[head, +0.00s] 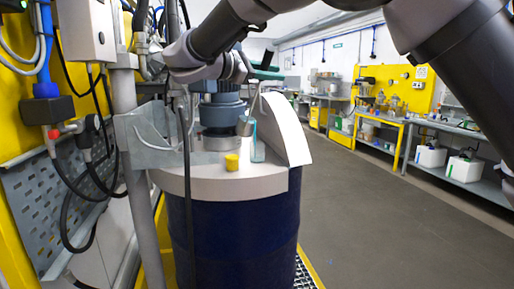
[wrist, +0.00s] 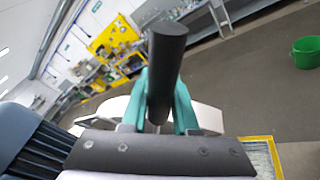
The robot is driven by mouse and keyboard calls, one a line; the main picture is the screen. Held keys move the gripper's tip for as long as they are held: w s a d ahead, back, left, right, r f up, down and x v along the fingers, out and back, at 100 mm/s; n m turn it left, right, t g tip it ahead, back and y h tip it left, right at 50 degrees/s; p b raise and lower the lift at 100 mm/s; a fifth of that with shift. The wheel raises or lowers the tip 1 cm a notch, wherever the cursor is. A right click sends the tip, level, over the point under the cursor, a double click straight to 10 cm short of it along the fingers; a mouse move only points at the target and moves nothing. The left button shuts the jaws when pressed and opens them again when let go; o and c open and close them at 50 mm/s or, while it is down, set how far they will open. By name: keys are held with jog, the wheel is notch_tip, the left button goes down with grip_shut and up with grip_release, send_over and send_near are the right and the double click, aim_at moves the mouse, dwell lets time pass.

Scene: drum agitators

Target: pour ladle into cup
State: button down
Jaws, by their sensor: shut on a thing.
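My gripper (head: 264,73) is above the drum in the head view. Its teal fingers (wrist: 160,110) are shut on the dark round handle of the ladle (wrist: 166,62) in the wrist view. In the head view, the ladle's metal bowl (head: 245,126) hangs below the gripper, tilted, close to the rim of a clear bluish cup (head: 257,150). The cup stands upright on the drum's pale lid. I cannot tell whether the bowl touches the cup, or whether any liquid is flowing. The cup is not discernible in the wrist view.
The dark blue drum (head: 235,235) has a pale lid (head: 215,187) with a raised curved cover (head: 285,128) at right. A small yellow cap (head: 232,162) sits left of the cup. A grey-blue agitator (head: 220,112) stands behind. Pipes and cables crowd the left; floor is clear at right.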

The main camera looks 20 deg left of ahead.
jog(key=shift+s+d+f+m+y+p, duration=0.15)
jog(key=shift+d+f+m+p, duration=0.15)
jog(key=shift+d, duration=0.25)
jog(key=shift+s+d+f+m+y+p, duration=0.2)
jog(key=shift+d+f+m, duration=0.2)
jog(key=shift+d, duration=0.15)
dwell(0.9)
jog(key=shift+s+d+f+m+y+p, duration=0.2)
jog(key=shift+d+f+m+y+p, duration=0.15)
jog(key=shift+d+f+m, duration=0.45)
dwell(1.5)
jog(key=shift+m+g+y, duration=0.3)
jog(key=shift+m+g, duration=0.1)
jog(key=shift+s+d+f, duration=0.15)
jog(key=shift+d+f, duration=0.4)
jog(key=shift+f, duration=0.35)
jog(key=shift+s+d+f, duration=0.1)
jog(key=shift+d+f, duration=0.45)
jog(key=shift+f, duration=0.3)
